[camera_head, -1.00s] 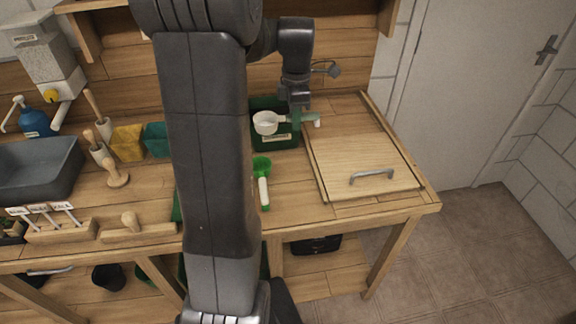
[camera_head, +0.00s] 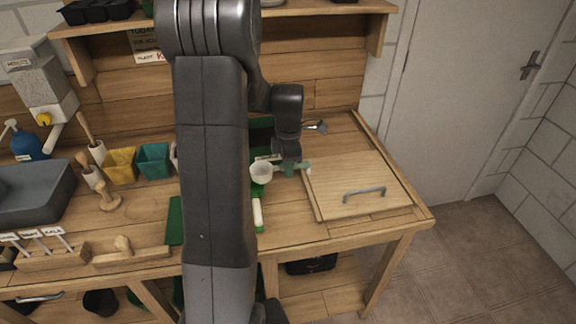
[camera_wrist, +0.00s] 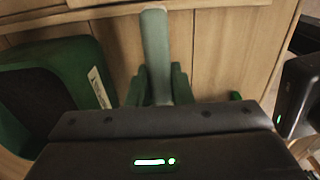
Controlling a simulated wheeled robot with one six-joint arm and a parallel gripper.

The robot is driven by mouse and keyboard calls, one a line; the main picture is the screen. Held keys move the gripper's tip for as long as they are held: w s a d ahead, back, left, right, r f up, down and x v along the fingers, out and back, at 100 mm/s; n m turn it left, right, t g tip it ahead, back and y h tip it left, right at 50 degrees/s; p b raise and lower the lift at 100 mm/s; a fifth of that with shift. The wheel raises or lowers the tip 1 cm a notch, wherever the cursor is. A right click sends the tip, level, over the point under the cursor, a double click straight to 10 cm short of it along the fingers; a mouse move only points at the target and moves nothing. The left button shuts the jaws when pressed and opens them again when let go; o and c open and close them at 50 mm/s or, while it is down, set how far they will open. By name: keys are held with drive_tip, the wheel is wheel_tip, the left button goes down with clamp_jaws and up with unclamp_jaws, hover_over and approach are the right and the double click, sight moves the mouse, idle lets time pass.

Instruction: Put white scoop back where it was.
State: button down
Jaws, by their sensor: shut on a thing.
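The white scoop (camera_head: 261,173) is in the head view, in front of the green bin, with its bowl to the left of my gripper. My gripper (camera_head: 290,165) is shut on its handle, which points right towards the wooden board. In the wrist view, my green fingers (camera_wrist: 158,88) pinch the pale handle (camera_wrist: 155,40); the bowl is not visible there. The scoop's exact height above the bench is unclear. A second scoop with a white handle (camera_head: 257,214) lies on the bench just in front; its green bowl is mostly hidden.
The green bin (camera_head: 262,128) stands behind, partly hidden by my arm; its labelled side (camera_wrist: 98,85) shows in the wrist view. A wooden board with a grey handle (camera_head: 364,192) lies to the right. Yellow (camera_head: 121,165) and teal (camera_head: 154,161) pots stand left.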

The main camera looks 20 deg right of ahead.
drive_tip(key=shift+f+b, duration=0.4)
drive_tip(key=shift+f, duration=0.2)
drive_tip(key=c, duration=1.3)
unclamp_jaws()
drive_tip(key=shift+r, duration=0.1)
wheel_tip(320, 180, up, 13)
drive_tip(key=shift+p, duration=0.3)
